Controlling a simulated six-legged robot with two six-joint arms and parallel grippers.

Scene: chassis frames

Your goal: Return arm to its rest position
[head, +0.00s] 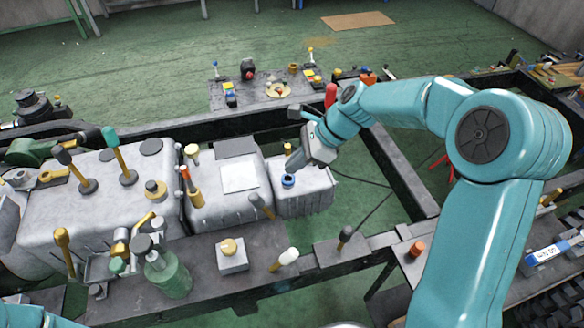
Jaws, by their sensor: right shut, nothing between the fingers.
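My right arm, in teal, comes in from the lower right of the head view, bends at a large elbow and reaches left across the frame. Its gripper (296,163) points down and left over the right end of the grey engine and gearbox block (305,195). The gripper is shut and empty. Its tips are close above a blue ring (288,181) on the block; I cannot tell whether they touch it. My left gripper is not in view; only a teal bit of my own body shows at the bottom left corner.
The dark chassis frame (408,187) runs around the block, with open gaps to the green floor. A green bottle (167,275), a small white box (232,256) and several upright handled tools stand on the near ledge. A dark table (262,93) with small parts stands behind.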

